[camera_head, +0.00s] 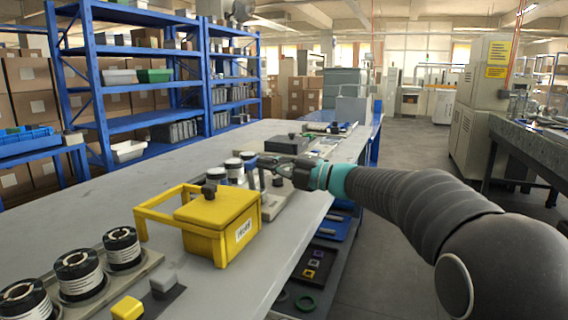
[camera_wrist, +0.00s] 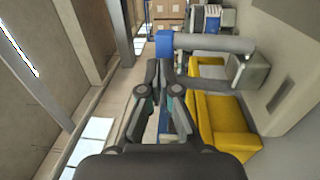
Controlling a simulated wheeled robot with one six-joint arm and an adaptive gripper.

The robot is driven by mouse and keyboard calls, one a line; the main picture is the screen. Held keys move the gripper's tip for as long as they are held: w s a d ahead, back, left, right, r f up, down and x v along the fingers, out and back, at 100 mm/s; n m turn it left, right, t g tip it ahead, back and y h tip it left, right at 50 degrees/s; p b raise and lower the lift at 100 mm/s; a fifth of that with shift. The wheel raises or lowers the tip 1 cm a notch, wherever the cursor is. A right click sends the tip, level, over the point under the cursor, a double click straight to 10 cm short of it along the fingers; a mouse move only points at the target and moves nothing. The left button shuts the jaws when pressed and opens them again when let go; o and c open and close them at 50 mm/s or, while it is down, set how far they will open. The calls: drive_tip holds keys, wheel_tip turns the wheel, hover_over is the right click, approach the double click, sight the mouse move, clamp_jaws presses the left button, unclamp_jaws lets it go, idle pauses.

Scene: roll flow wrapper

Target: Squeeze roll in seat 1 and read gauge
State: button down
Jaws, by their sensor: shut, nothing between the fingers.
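Black-and-white rolls stand upright on a grey tray (camera_head: 152,260) at the front left of the table in the head view, the middle roll (camera_head: 79,275) among them. More rolls (camera_head: 234,169) stand further back, just left of my gripper (camera_head: 262,172). My gripper is shut with nothing between its fingers, beyond the yellow box. In the wrist view my gripper (camera_wrist: 160,80) shows its fingers together, beside a grey bar with a blue end (camera_wrist: 164,45). I cannot tell which seat is seat 1. I cannot make out a gauge reading.
A yellow lidded box (camera_head: 222,222) with a handle frame stands between the two roll groups; yellow parts also show in the wrist view (camera_wrist: 220,125). A yellow block (camera_head: 127,308) lies in front. A dark box (camera_head: 287,143) stands behind my gripper. The table's left middle is clear.

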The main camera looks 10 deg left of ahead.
drive_tip(key=shift+x, duration=1.3)
drive_tip(key=shift+r, duration=0.1)
drive_tip(key=s+d+r, duration=0.2)
drive_tip(key=d+r, duration=0.3)
drive_tip(key=d, duration=0.7)
drive_tip(key=shift+d, duration=0.4)
drive_tip(key=shift+r, duration=0.15)
